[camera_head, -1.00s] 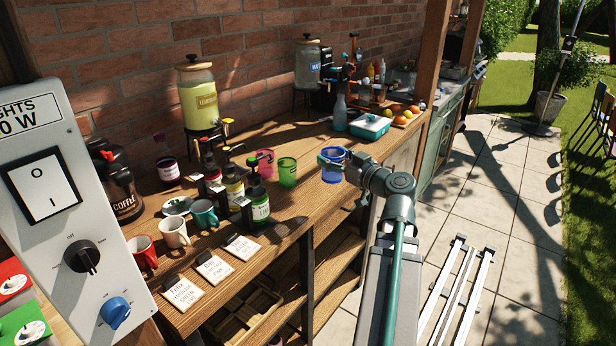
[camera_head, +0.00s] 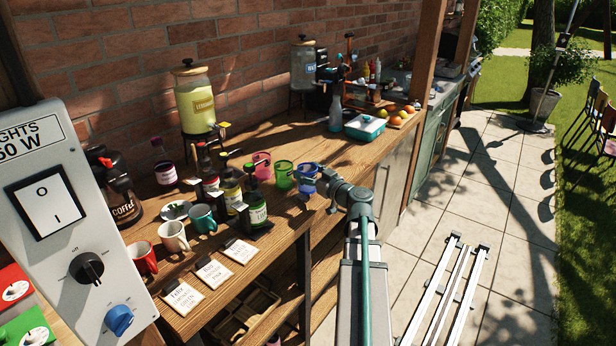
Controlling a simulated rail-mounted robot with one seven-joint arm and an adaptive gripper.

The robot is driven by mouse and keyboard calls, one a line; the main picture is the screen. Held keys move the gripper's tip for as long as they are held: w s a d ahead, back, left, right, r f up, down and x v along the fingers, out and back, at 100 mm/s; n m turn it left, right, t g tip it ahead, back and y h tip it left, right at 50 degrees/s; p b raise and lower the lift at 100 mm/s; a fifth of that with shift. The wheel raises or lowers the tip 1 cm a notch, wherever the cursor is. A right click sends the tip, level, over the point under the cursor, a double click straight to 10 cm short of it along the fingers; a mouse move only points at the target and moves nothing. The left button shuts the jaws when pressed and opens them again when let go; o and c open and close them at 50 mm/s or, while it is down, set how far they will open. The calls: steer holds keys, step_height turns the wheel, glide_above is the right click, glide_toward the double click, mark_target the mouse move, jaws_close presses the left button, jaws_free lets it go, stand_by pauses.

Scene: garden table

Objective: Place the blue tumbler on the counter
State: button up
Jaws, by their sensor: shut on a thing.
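The blue tumbler (camera_head: 306,186) is a translucent blue cup at the front edge of the wooden counter (camera_head: 345,155). My gripper (camera_head: 308,174) is shut on it, reaching in from the right. The tumbler looks upright, close to the right of a green tumbler (camera_head: 284,176). I cannot tell whether its base touches the counter. The gripper's fingers are small and partly hidden against the tumbler.
A pink tumbler (camera_head: 261,165) stands left of the green one. Syrup bottles (camera_head: 257,208), mugs (camera_head: 172,236) and cards (camera_head: 240,251) fill the left front. A teal box (camera_head: 365,128) and a fruit board (camera_head: 401,118) stand farther right. The counter behind the tumblers is fairly clear.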

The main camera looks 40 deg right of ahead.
steer(key=shift+f, duration=0.45)
steer(key=shift+f+b, duration=0.35)
steer(key=shift+f, duration=0.25)
steer(key=shift+s+f+b, duration=0.1)
steer(key=shift+f+b, duration=0.15)
steer(key=shift+b, duration=0.3)
steer(key=o, duration=1.1)
steer(key=p, duration=0.2)
steer(key=shift+r+p, duration=0.3)
steer(key=shift+r, duration=0.05)
